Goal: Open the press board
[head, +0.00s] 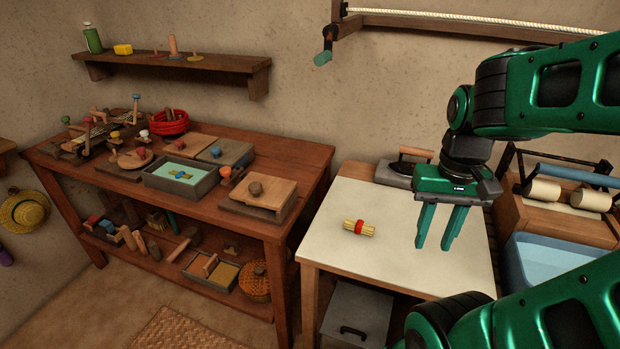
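The likeliest press board is a wooden board (276,191) with a round brown knob, lying flat on a low box at the front right of the brown wooden table. I cannot tell for sure that it is the press board, since other boards with knobs lie nearby. It appears closed down on its box. My gripper (438,228) hangs over the white-topped table, to the right of the board and well apart from it. Its two green fingers point down, spread apart with nothing between them.
A yellow bundle with a red band (359,228) lies on the white-topped table (340,262). A grey tray (184,189) and a grey-sided box (226,151) sit near the board. A blue basin (545,262) is at right. A wall shelf (180,62) hangs above the brown table (310,157).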

